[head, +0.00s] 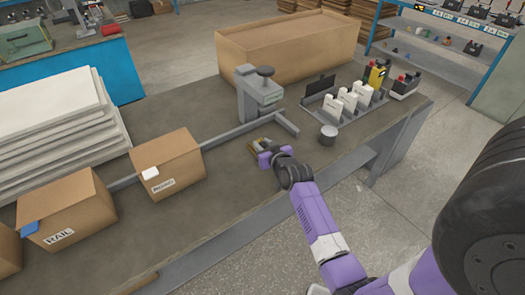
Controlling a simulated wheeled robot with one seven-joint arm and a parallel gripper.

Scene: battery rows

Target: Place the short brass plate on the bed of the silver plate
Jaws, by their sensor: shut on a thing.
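My gripper (264,153) is low over the grey workbench, in front of the grey bench device. It is shut on a small brass-coloured piece (257,145), which I take to be the short brass plate. Its size and outline are too small to make out, and the gripper partly hides it. I cannot tell whether the piece touches the bench. I cannot pick out the silver plate or its bed for certain.
The grey device (250,95) stands just behind my gripper, with a grey rail (222,136) alongside. A metal cup (328,136) and a rack of white blocks (347,100) are to the right. Cardboard boxes (172,162) stand left. A large brown box (285,50) is behind.

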